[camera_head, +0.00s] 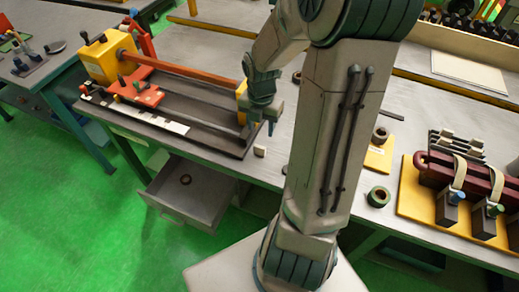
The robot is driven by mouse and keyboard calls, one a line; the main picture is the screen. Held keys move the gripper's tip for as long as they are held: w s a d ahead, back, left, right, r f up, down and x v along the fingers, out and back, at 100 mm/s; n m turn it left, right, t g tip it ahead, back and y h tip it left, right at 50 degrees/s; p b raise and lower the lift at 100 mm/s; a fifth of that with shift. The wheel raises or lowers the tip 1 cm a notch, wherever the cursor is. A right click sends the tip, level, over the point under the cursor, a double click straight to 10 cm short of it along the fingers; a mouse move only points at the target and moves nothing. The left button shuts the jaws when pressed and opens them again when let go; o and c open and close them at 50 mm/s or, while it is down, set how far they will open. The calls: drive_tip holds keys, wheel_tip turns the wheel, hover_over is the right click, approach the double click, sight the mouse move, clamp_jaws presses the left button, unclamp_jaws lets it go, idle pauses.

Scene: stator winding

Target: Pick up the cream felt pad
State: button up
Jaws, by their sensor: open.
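A small cream block (260,151), which looks like the felt pad, sits near the front edge of the grey workbench (215,48), just right of the winding machine's dark base. My gripper (262,124) points down a little above it in the picture. Its fingers are open with nothing seen between them. The gripper looks apart from the pad, though the exact height is hard to tell. My arm hides the bench right of the pad.
The yellow and orange winding machine (106,60) stands left of my gripper. A drawer (190,190) is open below with a ring (185,180) inside.

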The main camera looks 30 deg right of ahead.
sight(260, 146)
drive_tip(key=f, duration=0.5)
drive_tip(key=f+b, duration=0.1)
drive_tip(key=f, duration=0.5)
drive_tip(key=shift+w+f, duration=0.2)
drive_tip(key=shift+f, duration=0.1)
drive_tip(key=c, duration=0.8)
drive_tip(key=shift+r, duration=0.1)
drive_tip(key=shift+r, duration=0.45)
drive_tip(key=r, duration=0.3)
drive_tip(key=shift+s+d+r, duration=0.2)
drive_tip(key=shift+d+r, duration=0.1)
drive_tip(key=s+d+r+p, duration=0.2)
drive_tip(key=s+d+r, duration=0.4)
drive_tip(key=d, duration=0.2)
drive_tip(key=shift+s+d+r, duration=0.2)
drive_tip(key=shift+s+d, duration=0.05)
drive_tip(key=shift+s, duration=0.15)
